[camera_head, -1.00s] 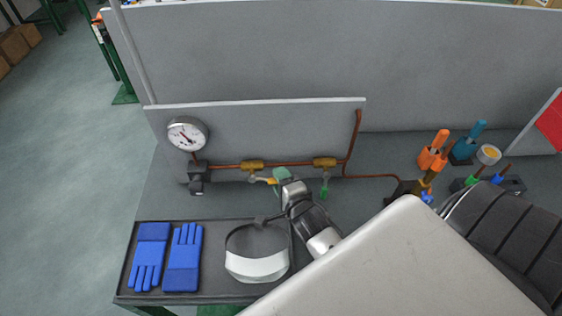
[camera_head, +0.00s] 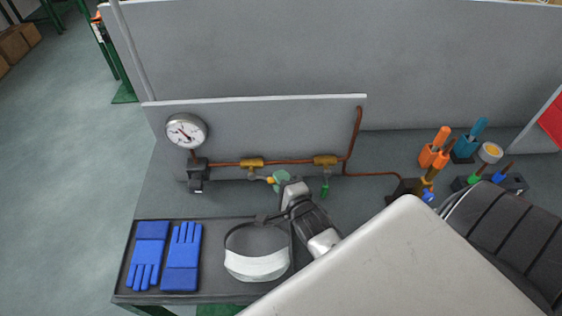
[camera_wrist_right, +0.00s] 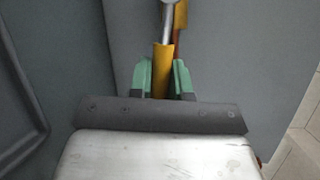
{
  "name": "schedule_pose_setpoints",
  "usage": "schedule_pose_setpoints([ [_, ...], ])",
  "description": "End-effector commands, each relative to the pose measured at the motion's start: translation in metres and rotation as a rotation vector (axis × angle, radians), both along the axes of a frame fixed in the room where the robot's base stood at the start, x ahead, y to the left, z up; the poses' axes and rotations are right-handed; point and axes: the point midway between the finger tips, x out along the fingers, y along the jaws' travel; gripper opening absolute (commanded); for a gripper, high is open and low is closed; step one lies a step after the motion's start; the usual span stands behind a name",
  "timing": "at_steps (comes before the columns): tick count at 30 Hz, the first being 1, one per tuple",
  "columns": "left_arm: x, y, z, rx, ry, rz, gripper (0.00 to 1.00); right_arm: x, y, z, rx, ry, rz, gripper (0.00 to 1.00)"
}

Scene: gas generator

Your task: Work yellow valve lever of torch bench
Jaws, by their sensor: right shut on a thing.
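The yellow valve lever (camera_wrist_right: 163,70) lies between the two green fingers of my right gripper (camera_wrist_right: 163,78) in the right wrist view, and the gripper is shut on it. In the head view the right gripper (camera_head: 281,180) is at the left brass valve, with a bit of the yellow lever (camera_head: 269,181) showing at its left side. The left brass valve body (camera_head: 252,163) sits on the copper pipe (camera_head: 290,161) along the low grey panel. The lever's stem also shows in the right wrist view. My left gripper is not in view.
A second brass valve (camera_head: 325,160) with a green lever (camera_head: 324,190) is just right. A pressure gauge (camera_head: 186,131) stands at the pipe's left end. Blue gloves (camera_head: 183,257) and a face shield (camera_head: 257,264) lie in front. Torch holders (camera_head: 433,157) are at the right.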

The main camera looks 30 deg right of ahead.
Motion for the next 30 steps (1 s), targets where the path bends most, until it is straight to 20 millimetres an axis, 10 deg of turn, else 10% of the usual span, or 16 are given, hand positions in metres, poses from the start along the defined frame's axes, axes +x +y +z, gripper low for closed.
schedule_pose_setpoints([
  [21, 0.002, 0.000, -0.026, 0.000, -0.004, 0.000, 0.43, 0.003, 0.004, -0.019, 0.214, -0.133, -0.002, 0.00],
  [22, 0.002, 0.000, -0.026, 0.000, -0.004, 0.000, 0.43, 0.003, 0.004, -0.019, 0.214, -0.133, -0.002, 0.23],
  [24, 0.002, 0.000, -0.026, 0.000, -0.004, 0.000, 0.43, 0.003, 0.004, -0.019, 0.214, -0.133, -0.002, 0.34],
  [30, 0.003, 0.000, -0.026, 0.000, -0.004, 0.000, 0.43, 0.003, 0.004, -0.019, 0.214, -0.133, -0.002, 0.44],
])
